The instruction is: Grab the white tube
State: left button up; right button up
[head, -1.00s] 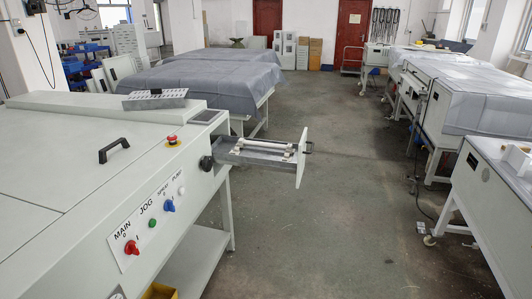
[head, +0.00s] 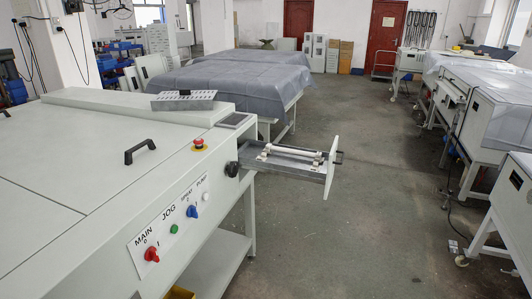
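A white tube (head: 292,151) lies lengthwise in a grey metal drawer tray (head: 261,163) that sticks out from the right side of the plate processor (head: 85,160). Pale holders sit at the tube's ends. The drawer has an upright white front plate (head: 331,170) at its outer end. Neither of my grippers is in the head view, and nothing touches the tube.
A slotted metal box (head: 183,101) lies on top of the processor. A red emergency button (head: 199,144) and a control panel (head: 172,226) are on its near side. Cloth-covered machines (head: 225,86) stand behind and at the right. Grey floor (head: 370,215) is clear right of the drawer.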

aim_at(318, 155)
jog(key=i+l+u, duration=0.25)
jog(key=u, duration=0.25)
jog(key=i+l+u, duration=0.15)
jog(key=l+u, duration=0.35)
jog(key=j, duration=0.1)
